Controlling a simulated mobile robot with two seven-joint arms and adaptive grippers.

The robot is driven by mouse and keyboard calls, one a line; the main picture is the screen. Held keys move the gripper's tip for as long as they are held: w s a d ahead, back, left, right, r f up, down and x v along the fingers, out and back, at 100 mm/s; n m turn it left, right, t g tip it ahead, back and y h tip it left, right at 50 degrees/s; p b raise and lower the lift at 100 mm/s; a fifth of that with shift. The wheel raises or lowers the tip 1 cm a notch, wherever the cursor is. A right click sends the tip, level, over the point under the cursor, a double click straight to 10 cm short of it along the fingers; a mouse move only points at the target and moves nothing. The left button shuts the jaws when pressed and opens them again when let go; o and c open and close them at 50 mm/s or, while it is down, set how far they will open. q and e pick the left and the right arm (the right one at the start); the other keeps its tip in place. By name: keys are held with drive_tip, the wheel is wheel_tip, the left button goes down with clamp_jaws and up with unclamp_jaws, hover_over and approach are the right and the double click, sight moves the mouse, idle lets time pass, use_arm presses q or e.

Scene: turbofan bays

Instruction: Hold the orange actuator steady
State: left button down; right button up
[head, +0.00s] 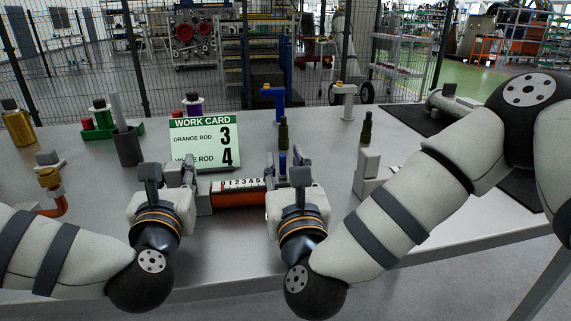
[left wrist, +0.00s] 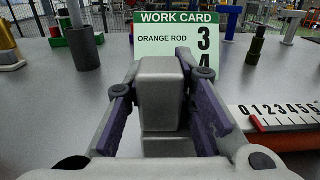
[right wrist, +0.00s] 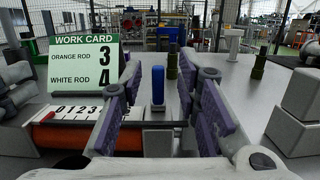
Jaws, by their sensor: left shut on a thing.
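The orange actuator (head: 238,198) lies on the table between my two grippers, under a white numbered scale (head: 243,184). It also shows in the right wrist view (right wrist: 75,137). My left gripper (head: 167,172) is at its left end. In the left wrist view its pads close on an upright grey block (left wrist: 160,95); how this block joins the actuator is hidden. My right gripper (head: 284,168) is at the right end, its fingers apart. A blue upright rod (right wrist: 158,86) shows between them, apart from both pads. A red pointer (left wrist: 257,123) stands near the scale's zero.
The work card (head: 203,142) stands behind the actuator, reading orange rod 3, white rod 4. A dark cup (head: 127,146), a green tray (head: 104,131) and a gold cylinder (head: 17,124) are left. The front table strip is clear.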

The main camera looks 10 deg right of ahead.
sight(286, 184)
wheel_tip(286, 184, up, 10)
idle(0.3)
use_arm(q)
drive_tip(key=c, duration=1.3)
unclamp_jaws()
drive_tip(key=shift+d, duration=0.1)
drive_tip(key=shift+s, duration=0.1)
